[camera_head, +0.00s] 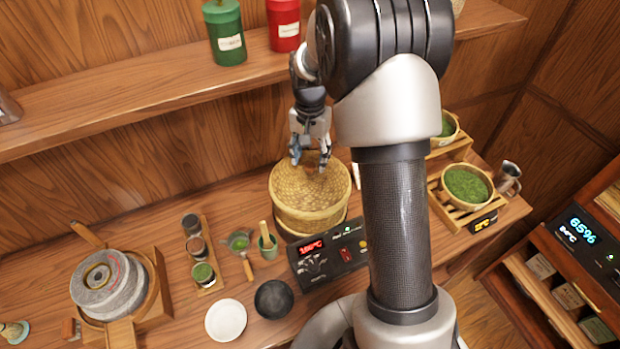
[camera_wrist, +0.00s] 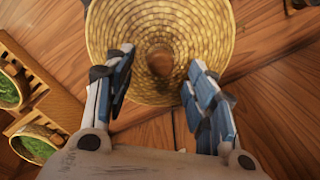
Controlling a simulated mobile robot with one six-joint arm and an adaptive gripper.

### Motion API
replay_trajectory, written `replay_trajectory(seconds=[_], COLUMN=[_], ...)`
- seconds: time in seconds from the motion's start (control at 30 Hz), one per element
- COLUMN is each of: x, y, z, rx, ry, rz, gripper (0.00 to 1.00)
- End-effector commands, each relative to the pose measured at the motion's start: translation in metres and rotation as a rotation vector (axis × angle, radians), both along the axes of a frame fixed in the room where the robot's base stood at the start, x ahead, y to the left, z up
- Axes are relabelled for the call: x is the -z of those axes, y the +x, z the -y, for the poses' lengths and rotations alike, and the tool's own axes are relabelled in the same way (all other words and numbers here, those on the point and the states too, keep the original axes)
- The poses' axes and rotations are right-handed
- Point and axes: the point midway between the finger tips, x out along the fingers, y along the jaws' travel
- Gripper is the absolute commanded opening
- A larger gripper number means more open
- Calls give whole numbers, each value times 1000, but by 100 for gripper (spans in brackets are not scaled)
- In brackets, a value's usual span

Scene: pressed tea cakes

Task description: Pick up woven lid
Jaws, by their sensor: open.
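The woven lid (camera_head: 292,190) is a round, straw-coloured cover on top of the woven steamer basket (camera_head: 310,219) on the counter. In the wrist view the lid (camera_wrist: 110,28) fills the upper middle, with a brown knob (camera_wrist: 159,60) at its centre. My gripper (camera_head: 309,166) is just above the lid. In the wrist view my gripper (camera_wrist: 153,74) is open, with one finger on each side of the knob and a gap on both sides. Whether the fingertips touch the lid I cannot tell.
A control box (camera_head: 332,253) with a red display stands in front of the basket. Left are a stone mill (camera_head: 108,283), several small cups, a white bowl (camera_head: 226,320) and a black bowl (camera_head: 273,299). Right are bowls of green leaves (camera_head: 466,185). A shelf (camera_head: 150,95) runs behind.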

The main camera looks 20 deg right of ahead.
Motion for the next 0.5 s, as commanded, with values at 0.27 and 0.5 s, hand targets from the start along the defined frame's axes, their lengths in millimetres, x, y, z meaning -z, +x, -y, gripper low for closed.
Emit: replay_trajectory(seconds=[0.27, 0.5], x=[35, 36], y=[-3, -3], z=[-2, -2], rx=[0, 0], ry=[1, 0], rz=[-2, -1], gripper=[51, 51])
